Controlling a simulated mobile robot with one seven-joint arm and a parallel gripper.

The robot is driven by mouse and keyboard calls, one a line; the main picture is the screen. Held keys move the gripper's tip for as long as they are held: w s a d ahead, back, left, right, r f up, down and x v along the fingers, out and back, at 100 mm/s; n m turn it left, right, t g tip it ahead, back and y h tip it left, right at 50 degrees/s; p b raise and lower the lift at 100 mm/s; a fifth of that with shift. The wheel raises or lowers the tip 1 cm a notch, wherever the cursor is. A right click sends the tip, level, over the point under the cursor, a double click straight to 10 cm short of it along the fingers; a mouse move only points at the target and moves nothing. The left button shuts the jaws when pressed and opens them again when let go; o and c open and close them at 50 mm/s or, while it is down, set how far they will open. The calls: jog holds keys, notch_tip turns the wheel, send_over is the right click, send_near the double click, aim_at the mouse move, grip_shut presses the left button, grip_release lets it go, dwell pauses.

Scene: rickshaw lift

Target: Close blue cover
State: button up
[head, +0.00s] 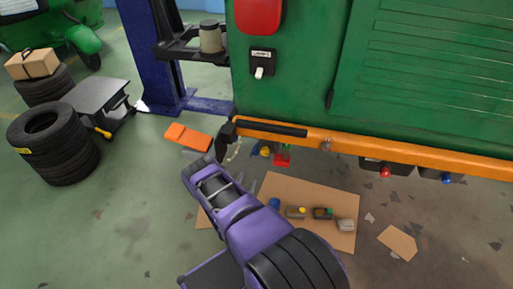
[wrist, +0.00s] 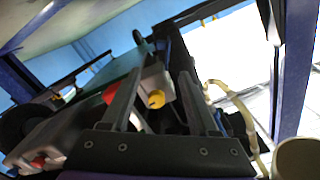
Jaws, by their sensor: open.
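A small blue part (head: 255,148) shows under the left end of the orange bumper, beside a yellow part (head: 265,152) and a red part (head: 282,160). A blue knob (head: 447,180) hangs under the bumper further right. I cannot tell which blue part is the cover, or whether it is open. My gripper (wrist: 158,80) is open in the wrist view, with a yellow knob (wrist: 156,98) seen between its fingers. A red round part (wrist: 110,93) is partly hidden by the left finger. I see no blue cover between the fingers. In the head view the fingers are not clear.
The green rickshaw body (head: 290,100) with its orange bumper (head: 400,153) is raised above the floor. A cardboard sheet (head: 265,187) with several small parts lies below. A blue lift post (head: 170,60), tyres (head: 55,145) and an orange block (head: 187,137) are at left.

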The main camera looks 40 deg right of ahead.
aim_at(256, 154)
jog(key=b+x, duration=0.1)
jog(key=x, duration=0.4)
jog(key=b+x, duration=0.1)
jog(key=x, duration=0.5)
jog(key=b+x, duration=0.1)
jog(key=x, duration=0.5)
jog(key=shift+w+d+r, duration=0.15)
jog(key=shift+w+r, duration=0.05)
jog(key=shift+r, duration=0.1)
